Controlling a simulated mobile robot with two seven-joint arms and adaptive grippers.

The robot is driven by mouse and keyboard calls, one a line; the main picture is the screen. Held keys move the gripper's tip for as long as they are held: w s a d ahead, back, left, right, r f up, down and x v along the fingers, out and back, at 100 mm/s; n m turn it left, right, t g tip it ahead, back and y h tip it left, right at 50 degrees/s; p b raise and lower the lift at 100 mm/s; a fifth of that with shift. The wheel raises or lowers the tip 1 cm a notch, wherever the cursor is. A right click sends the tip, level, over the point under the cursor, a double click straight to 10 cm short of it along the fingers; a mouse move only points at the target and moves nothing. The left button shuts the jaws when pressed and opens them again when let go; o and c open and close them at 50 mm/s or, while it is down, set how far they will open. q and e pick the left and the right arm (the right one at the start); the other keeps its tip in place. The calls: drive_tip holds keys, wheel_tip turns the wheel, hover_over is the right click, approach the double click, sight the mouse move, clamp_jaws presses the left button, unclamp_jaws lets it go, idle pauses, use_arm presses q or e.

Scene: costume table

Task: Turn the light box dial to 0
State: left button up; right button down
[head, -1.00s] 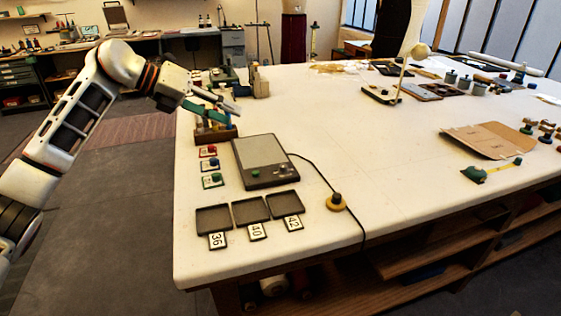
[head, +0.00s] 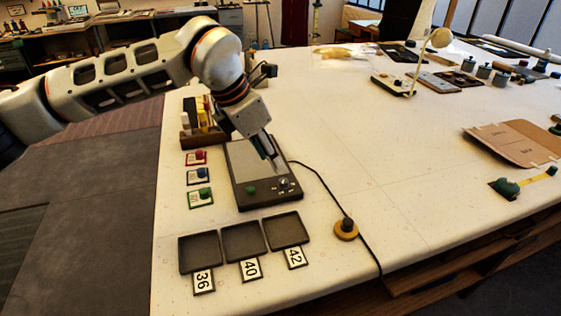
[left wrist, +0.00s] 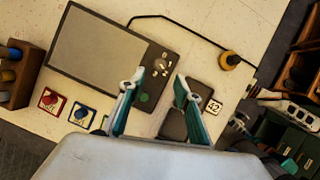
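The light box (head: 240,163) is a flat dark-framed box with a grey panel, lying on the white table. Its dial (head: 284,184) sits on the front strip, with pale markings around it too small to read. A green button (head: 251,189) is left of the dial. My left gripper (head: 272,162) is above the box, partly covering its panel. In the left wrist view its two teal fingers (left wrist: 160,78) are spread with nothing between them; the dial (left wrist: 160,65) shows just beyond the fingertips, apparently untouched. My right gripper is not in view.
Trays (head: 241,240) labelled 36, 40 and 42 lie in front of the box. Red, blue and green knobs on cards (head: 200,175) are to its left, near a wooden rack (head: 193,138). A black cord runs past a round yellow-based switch (head: 346,229). The table's middle is clear.

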sight(283, 180)
use_arm(q)
drive_tip(key=shift+x, duration=0.75)
drive_tip(key=x, duration=0.5)
drive_tip(key=shift+s, duration=0.1)
drive_tip(key=shift+d+f, duration=0.25)
drive_tip(key=shift+f, duration=0.3)
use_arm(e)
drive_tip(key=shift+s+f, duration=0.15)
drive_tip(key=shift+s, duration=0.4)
use_arm(q)
clamp_jaws()
